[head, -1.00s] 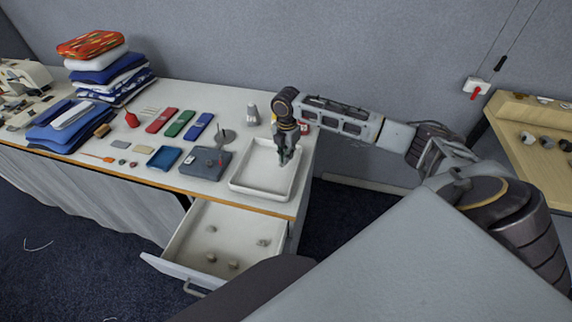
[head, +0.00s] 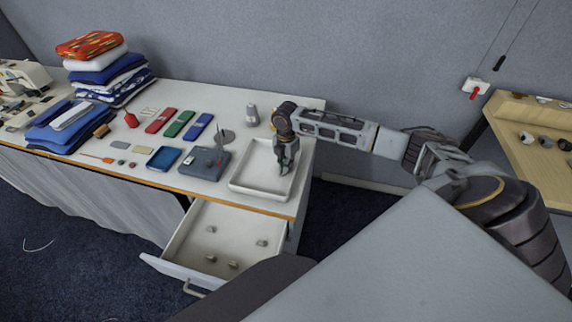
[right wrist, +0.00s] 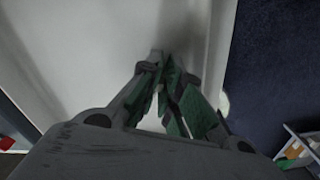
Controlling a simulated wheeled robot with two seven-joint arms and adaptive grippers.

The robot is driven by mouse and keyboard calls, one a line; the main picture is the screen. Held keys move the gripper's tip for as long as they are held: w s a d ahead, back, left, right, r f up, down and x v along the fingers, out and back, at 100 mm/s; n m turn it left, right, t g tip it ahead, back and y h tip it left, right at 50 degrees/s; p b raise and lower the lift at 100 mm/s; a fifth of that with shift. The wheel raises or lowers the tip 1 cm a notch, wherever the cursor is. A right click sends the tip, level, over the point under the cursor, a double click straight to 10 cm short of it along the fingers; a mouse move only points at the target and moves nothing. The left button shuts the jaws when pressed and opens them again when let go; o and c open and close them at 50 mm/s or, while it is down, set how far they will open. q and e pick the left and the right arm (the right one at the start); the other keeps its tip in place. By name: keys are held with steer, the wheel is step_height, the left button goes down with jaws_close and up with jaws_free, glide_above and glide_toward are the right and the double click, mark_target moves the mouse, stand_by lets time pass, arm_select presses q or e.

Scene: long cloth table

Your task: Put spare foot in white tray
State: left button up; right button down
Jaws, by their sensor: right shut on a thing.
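The white tray (head: 257,172) lies at the right end of the table, and its pale floor and wall fill much of the right wrist view (right wrist: 95,45). My right gripper (head: 284,170) points down over the right part of the tray, inside its rim. In the right wrist view its green-padded fingers (right wrist: 168,78) come together at the tips. A small grey piece, seemingly the spare foot (right wrist: 155,57), shows at the fingertips; most of it is hidden by them. I cannot tell whether it touches the tray floor. My left gripper is not in view.
An open drawer (head: 191,262) with several small grey parts juts out below the tray. A dark grey box (head: 204,165) and a blue tray (head: 163,159) lie left of the white tray. A grey cone-shaped thing (head: 252,114) stands behind it. Folded cloths (head: 105,78) are stacked farther left.

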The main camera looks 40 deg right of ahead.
steer(key=c, duration=2.1)
jaws_free()
steer(key=shift+f, duration=0.1)
steer(key=o, duration=0.5)
step_height(320, 180, up, 12)
steer(key=shift+r, duration=0.15)
